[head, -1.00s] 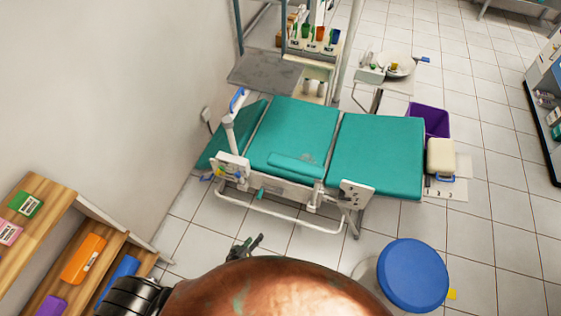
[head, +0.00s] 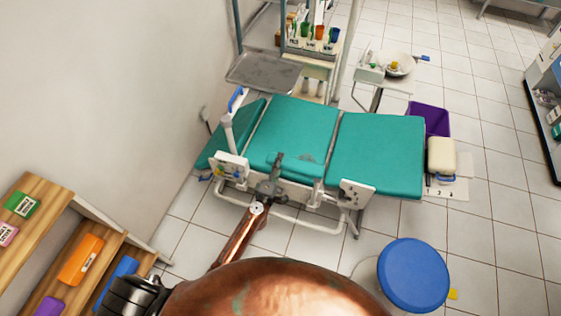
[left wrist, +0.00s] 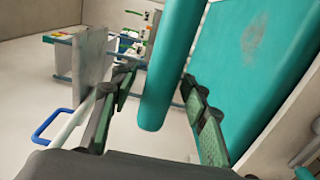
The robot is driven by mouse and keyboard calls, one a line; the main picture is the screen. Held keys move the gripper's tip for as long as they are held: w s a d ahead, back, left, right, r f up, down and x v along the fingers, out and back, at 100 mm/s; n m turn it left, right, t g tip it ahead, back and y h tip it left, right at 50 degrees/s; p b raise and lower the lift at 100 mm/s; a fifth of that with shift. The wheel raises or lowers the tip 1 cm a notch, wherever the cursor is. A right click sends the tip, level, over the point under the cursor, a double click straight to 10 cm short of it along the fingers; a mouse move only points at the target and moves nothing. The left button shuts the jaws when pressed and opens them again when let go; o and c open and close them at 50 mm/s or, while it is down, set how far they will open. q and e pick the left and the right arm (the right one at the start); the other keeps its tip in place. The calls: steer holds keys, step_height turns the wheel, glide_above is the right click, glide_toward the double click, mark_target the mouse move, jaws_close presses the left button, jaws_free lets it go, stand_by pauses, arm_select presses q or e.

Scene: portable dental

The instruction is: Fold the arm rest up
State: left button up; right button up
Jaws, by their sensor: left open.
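The arm rest (head: 307,172) is a narrow teal padded bar along the near side of the teal dental chair (head: 375,155). It lies low beside the seat in the head view, partly covered by my gripper. In the left wrist view the arm rest (left wrist: 172,65) runs between my two fingers, its rounded end toward the palm. My left gripper (head: 279,163) is open, with one finger on each side of the bar and visible gaps in the wrist view. Whether any finger touches it in depth I cannot tell. My right gripper is not in view.
A grey tray (head: 263,73) and a blue handle (head: 236,99) are at the chair's far left. A blue stool (head: 413,275) stands front right, a wooden shelf (head: 50,230) at left. The floor before the chair is mostly clear.

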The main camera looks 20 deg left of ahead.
arm_select(q)
steer(key=shift+w, duration=0.6)
jaws_close()
stand_by(0.3)
